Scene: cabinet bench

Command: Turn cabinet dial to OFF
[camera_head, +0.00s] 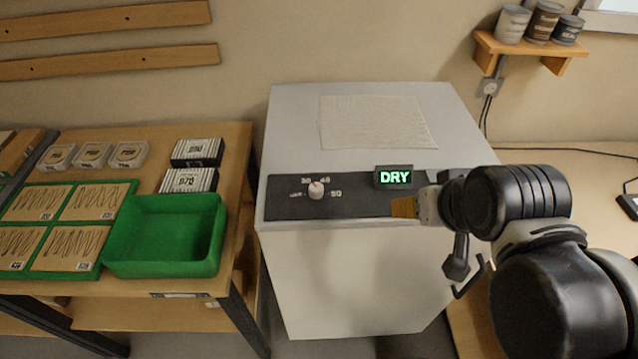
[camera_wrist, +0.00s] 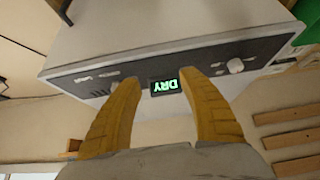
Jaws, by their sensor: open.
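The white cabinet (camera_head: 350,270) has a dark control panel (camera_head: 350,207) along its top front. A small pale dial (camera_head: 316,190) sits on the panel's left part, with marks 30, 40 and 50 around it and a small mark at its left too small to read. Its pointer direction is unclear. A lit green display (camera_head: 394,177) reads DRY. My gripper (camera_head: 405,207) is in front of the panel, right of the dial and below the display, apart from the dial. In the wrist view its yellow fingers (camera_wrist: 160,82) are spread and empty; the dial (camera_wrist: 235,66) lies beyond the right finger.
A wooden bench (camera_head: 237,160) on the left holds a green bin (camera_head: 165,263), a green board with cards, and several small boxes. A pale mesh sheet (camera_head: 375,122) lies on the cabinet top. A wall shelf (camera_head: 530,55) with cans is at upper right. The space before the dial is clear.

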